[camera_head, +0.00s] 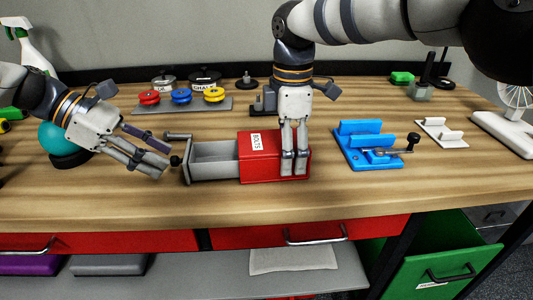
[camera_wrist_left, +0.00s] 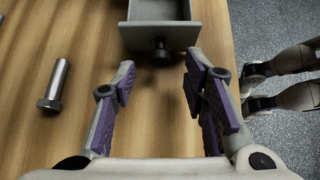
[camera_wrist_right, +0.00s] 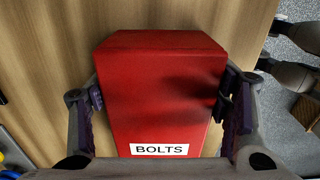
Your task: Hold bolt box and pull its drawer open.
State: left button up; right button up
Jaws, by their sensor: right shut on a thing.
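The red bolt box (camera_head: 262,150) sits on the wooden workbench, its white BOLTS label showing on top. Its grey drawer (camera_head: 213,160) is slid out to the left, and the inside visible in the head view looks empty. The drawer's dark knob (camera_head: 175,160) also shows in the left wrist view (camera_wrist_left: 161,54). My right gripper (camera_head: 293,170) points down and is shut on the red box; in the right wrist view its fingers flank the box (camera_wrist_right: 165,85). My left gripper (camera_head: 165,160) is open just left of the knob, with nothing between its fingers.
A metal bolt (camera_head: 178,136) lies behind the drawer, left of my left gripper in its wrist view (camera_wrist_left: 54,85). A blue vise-like fixture (camera_head: 366,146) stands right of the box. A tray with coloured knobs (camera_head: 182,104) is behind. The bench's front edge is close.

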pick_arm(q)
jog(key=shift+v, duration=2.65)
pick_arm(e)
jog(key=o, duration=1.2)
